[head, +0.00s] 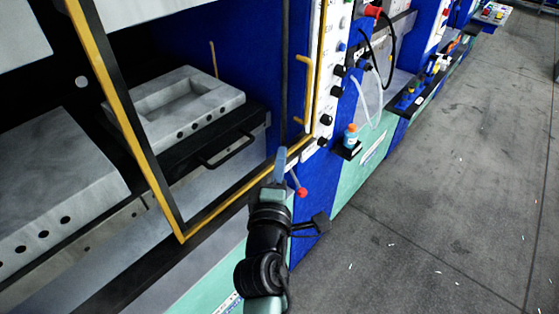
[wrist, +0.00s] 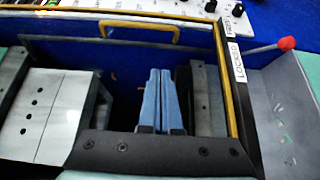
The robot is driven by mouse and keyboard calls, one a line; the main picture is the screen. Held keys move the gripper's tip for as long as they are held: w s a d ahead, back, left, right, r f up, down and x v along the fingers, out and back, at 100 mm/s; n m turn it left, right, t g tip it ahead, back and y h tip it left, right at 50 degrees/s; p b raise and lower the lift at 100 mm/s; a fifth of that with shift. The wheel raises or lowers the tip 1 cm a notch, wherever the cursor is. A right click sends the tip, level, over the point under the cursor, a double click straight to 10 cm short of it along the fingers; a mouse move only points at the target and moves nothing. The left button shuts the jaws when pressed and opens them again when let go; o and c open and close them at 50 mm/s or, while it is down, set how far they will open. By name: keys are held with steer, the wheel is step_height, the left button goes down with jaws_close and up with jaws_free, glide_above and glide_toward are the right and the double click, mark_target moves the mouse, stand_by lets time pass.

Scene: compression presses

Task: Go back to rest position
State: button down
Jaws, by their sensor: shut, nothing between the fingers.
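My gripper (head: 281,157) is at the bottom middle of the head view, in front of the press's yellow-edged door frame (head: 178,228). In the wrist view, its two blue fingers (wrist: 158,85) lie side by side, closed and empty. A lever with a red ball knob (head: 302,192) is just right of the gripper. The knob also shows at the upper right of the wrist view (wrist: 286,43). A yellow handle (head: 304,88) stands on the press beyond the gripper, and a yellow handle shows in the wrist view (wrist: 140,28).
Grey mould blocks (head: 190,110) sit inside the blue press (head: 265,75) at left. A control panel (head: 332,60) with black knobs is beyond the gripper. An orange-capped bottle (head: 351,138) stands on a small black shelf. The grey floor (head: 450,180) at right is mostly open.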

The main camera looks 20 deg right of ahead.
steer(key=s+a+r+m+t, duration=0.1)
steer(key=a+r+m+t, duration=0.15)
steer(key=r, duration=0.55)
steer(key=s+a+r+m+t+y, duration=0.1)
steer(key=r+m, duration=0.2)
steer(key=r, duration=0.6)
steer(key=s+a+r+m+t, duration=0.1)
steer(key=a+r+m+t, duration=0.15)
steer(key=r, duration=0.55)
steer(key=s+a+r+m+t+y, duration=0.2)
steer(key=s+r, duration=0.4)
steer(key=r, duration=0.3)
steer(key=s+a+r+m+t+y+b, duration=0.1)
steer(key=s+a+r+m+t+y, duration=0.1)
steer(key=s+r, duration=0.5)
steer(key=shift+s+a+r+m+t+y, duration=0.3)
steer(key=shift+a+r+m+t+y, duration=0.1)
steer(key=shift+a+r+m+y, duration=0.5)
